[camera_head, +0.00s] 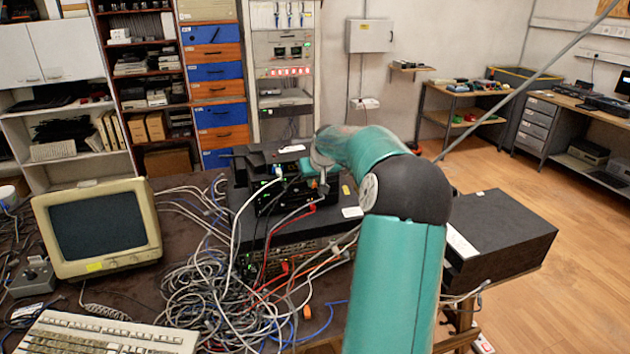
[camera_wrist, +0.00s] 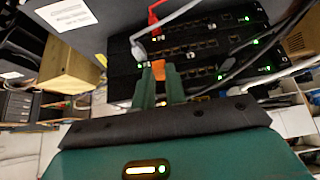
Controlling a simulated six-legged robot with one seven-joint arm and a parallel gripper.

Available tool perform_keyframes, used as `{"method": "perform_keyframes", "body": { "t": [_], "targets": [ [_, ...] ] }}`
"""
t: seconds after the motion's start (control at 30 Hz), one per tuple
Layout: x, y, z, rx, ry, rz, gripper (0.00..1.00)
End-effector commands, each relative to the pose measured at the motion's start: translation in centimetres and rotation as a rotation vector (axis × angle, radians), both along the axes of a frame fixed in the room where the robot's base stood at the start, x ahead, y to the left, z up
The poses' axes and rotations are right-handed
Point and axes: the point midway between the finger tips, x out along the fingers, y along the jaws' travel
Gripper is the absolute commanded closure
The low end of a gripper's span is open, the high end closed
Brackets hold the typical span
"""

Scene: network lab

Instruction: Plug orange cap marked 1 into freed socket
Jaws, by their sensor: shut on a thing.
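My gripper (camera_wrist: 160,84) is shut on a small orange cap (camera_wrist: 158,69), which shows between the two green fingertips in the wrist view. No marking on the cap is readable. The cap is in front of a stack of black network switches (camera_wrist: 185,47) with rows of sockets and green lights; I cannot tell whether it touches a socket. A grey plug (camera_wrist: 140,50) sits just left of the cap. In the head view my gripper (camera_head: 318,188) is at the front of the switch stack (camera_head: 268,190), partly hidden by my arm. Which socket is free is unclear.
Red (camera_head: 268,245), white and grey cables hang from the switches into a large tangle (camera_head: 205,295) on the table. An old monitor (camera_head: 97,228) and keyboard (camera_head: 105,335) stand left. A black box (camera_head: 505,235) is at the right. A loose orange plug (camera_head: 307,312) lies in front.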

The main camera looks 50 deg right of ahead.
Motion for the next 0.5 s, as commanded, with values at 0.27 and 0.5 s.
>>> {"method": "perform_keyframes", "body": {
  "t": [0.27, 0.5],
  "targets": [
    [0.34, -0.19, 0.02, 0.000, 0.000, 0.000, 1.00],
    [0.64, -0.30, -0.03, 0.001, 0.001, 0.001, 1.00]
  ]
}}
